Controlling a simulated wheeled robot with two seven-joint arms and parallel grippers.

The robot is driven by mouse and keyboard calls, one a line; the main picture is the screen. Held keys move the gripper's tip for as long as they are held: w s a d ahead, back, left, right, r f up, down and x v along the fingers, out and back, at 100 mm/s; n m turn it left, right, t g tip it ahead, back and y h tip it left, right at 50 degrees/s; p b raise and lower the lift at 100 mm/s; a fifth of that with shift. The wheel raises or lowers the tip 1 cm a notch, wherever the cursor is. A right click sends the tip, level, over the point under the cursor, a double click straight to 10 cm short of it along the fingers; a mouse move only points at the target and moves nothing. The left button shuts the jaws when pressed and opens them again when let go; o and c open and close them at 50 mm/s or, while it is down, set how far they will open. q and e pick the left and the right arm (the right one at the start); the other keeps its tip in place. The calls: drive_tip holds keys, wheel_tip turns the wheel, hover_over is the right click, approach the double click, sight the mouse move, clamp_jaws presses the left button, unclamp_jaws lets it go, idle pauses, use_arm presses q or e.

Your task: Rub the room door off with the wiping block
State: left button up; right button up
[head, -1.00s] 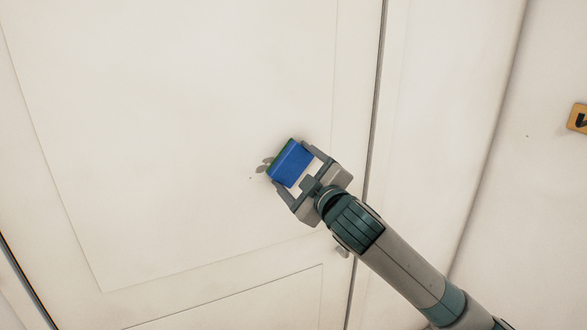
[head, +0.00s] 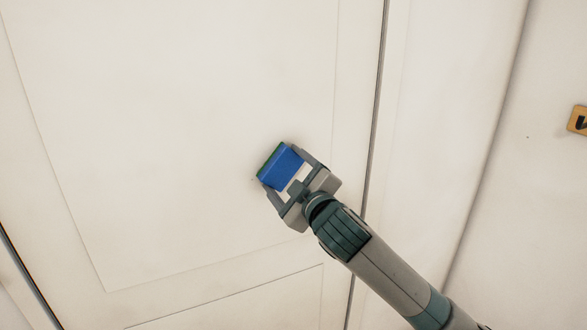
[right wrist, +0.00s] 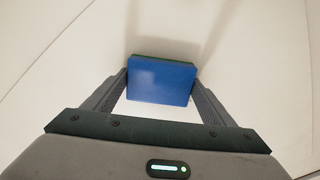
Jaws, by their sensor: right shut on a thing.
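The room door (head: 170,120) is a cream panel that fills most of the head view. My right gripper (head: 283,172) is shut on the wiping block (head: 281,168), a blue block with a green face turned to the door. A tiny dark speck shows on the door just left of the block. My left gripper is not in view.
The door's edge gap (head: 377,110) runs down right of the gripper.

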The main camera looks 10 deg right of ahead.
sight(265, 175)
drive_tip(key=shift+s+a, duration=0.15)
drive_tip(key=shift+a, duration=0.3)
drive_tip(key=shift+a, duration=0.1)
drive_tip(key=shift+s+a+p, duration=0.3)
drive_tip(key=shift+a, duration=0.5)
drive_tip(key=shift+s+a+p, duration=0.25)
drive_tip(key=shift+a+p, duration=0.05)
drive_tip(key=shift+a, duration=0.5)
drive_tip(key=shift+s+a+p, duration=0.25)
drive_tip(key=shift+s+a, duration=0.05)
drive_tip(key=shift+a, duration=0.55)
drive_tip(key=shift+s+a+p, duration=0.2)
drive_tip(key=shift+s+a, duration=0.05)
drive_tip(key=shift+a, duration=0.55)
drive_tip(key=shift+s, duration=0.15)
drive_tip(key=shift+s+d+p, duration=0.2)
drive_tip(key=shift+s+p, duration=0.25)
drive_tip(key=shift+s, duration=0.15)
drive_tip(key=shift+p+v, duration=0.75)
drive_tip(key=shift+v, duration=1.5)
